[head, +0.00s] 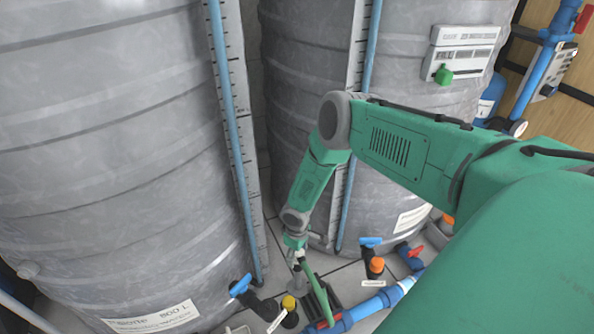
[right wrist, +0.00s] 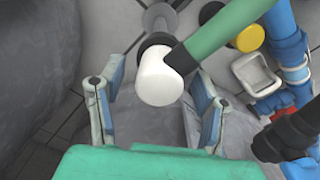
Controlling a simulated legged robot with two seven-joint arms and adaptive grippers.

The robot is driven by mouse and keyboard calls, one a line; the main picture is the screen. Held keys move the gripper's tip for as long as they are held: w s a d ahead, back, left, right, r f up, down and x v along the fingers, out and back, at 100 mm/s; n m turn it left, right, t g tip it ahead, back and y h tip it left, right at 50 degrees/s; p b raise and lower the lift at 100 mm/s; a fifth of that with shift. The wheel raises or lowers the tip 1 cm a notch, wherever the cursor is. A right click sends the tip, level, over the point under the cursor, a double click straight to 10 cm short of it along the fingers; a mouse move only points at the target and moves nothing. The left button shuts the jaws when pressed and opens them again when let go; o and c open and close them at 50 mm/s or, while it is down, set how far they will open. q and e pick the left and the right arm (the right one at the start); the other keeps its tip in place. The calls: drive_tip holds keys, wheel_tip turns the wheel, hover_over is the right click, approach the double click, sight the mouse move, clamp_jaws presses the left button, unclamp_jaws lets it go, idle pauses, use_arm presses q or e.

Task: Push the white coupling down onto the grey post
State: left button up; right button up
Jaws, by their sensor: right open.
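The white coupling (right wrist: 160,80) is in the middle of the right wrist view, with a green hose (right wrist: 225,27) running from it to the upper right. A dark collar (right wrist: 154,41) shows just beyond it, and a grey post (right wrist: 160,17) shows past that. How far the coupling sits on the post cannot be told. My right gripper (right wrist: 157,70) is open, one finger on each side of the coupling, with gaps visible. In the head view my right gripper (head: 294,246) points down between the tanks, near the green hose (head: 318,288). My left gripper is not in view.
Two large grey tanks (head: 110,130) (head: 300,60) stand close on either side. A yellow cap (head: 289,302), blue valve handles (head: 241,285) and an orange cap (head: 376,265) crowd the floor around the gripper. Blue pipes (right wrist: 285,40) run along the right in the wrist view.

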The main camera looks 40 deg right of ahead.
drive_tip(key=shift+r, duration=0.1)
wheel_tip(320, 180, up, 12)
idle(0.4)
drive_tip(key=shift+f, duration=0.2)
